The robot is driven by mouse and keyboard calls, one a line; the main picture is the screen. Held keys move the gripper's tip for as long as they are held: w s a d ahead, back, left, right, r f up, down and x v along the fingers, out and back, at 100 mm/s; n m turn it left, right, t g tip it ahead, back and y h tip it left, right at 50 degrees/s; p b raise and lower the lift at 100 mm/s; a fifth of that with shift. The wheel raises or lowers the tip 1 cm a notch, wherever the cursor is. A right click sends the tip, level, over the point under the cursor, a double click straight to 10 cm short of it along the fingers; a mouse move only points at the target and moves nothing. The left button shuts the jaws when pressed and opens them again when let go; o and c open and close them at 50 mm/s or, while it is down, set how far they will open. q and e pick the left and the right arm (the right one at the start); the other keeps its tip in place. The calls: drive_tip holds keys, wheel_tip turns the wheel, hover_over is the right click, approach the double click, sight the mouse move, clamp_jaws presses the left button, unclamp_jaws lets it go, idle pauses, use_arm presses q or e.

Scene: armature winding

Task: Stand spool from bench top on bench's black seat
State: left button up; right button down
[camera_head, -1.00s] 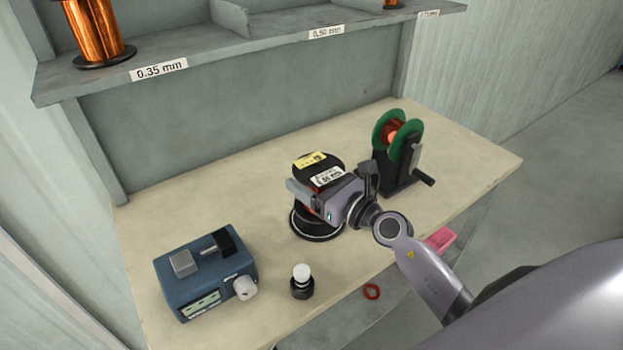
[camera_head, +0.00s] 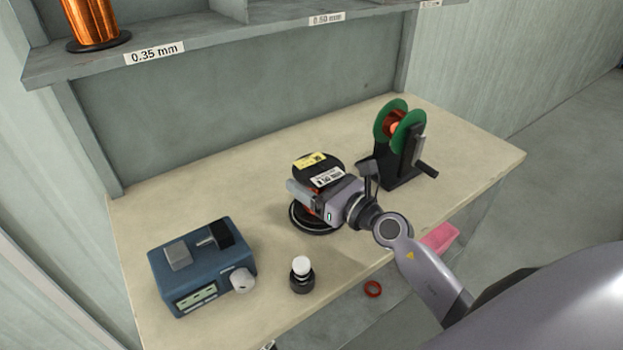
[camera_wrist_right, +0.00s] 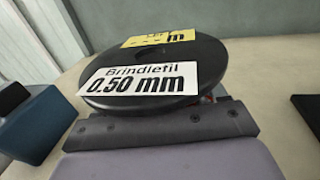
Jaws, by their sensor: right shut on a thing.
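The spool (camera_head: 305,172) has a black top flange with a yellow label and a white "0.50 mm" label. Copper wire shows a little below the flange. My right gripper (camera_head: 312,200) is shut on the spool's middle from the front right and holds it upright. The flange also fills the middle of the right wrist view (camera_wrist_right: 150,75). Black round rims (camera_head: 308,228) show under the spool, where the seat and the lower flange overlap. The gripper hides part of this, so I cannot tell whether they touch. My left gripper is not in view.
A blue box device (camera_head: 203,268) and a black jar with a white top (camera_head: 301,275) stand at the front left. A green-flanged winder (camera_head: 402,145) stands close on the right. The back left bench top is clear.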

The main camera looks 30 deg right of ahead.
drive_tip(key=shift+f+b, duration=0.2)
drive_tip(key=shift+b, duration=0.1)
unclamp_jaws()
drive_tip(key=shift+f, duration=0.3)
drive_tip(key=shift+r+b+v, duration=0.1)
drive_tip(key=shift+b+v, duration=0.05)
drive_tip(key=shift+v, duration=1.65)
drive_tip(key=shift+r+b+v, duration=0.15)
drive_tip(key=shift+v, duration=1.65)
drive_tip(key=shift+s+d, duration=0.1)
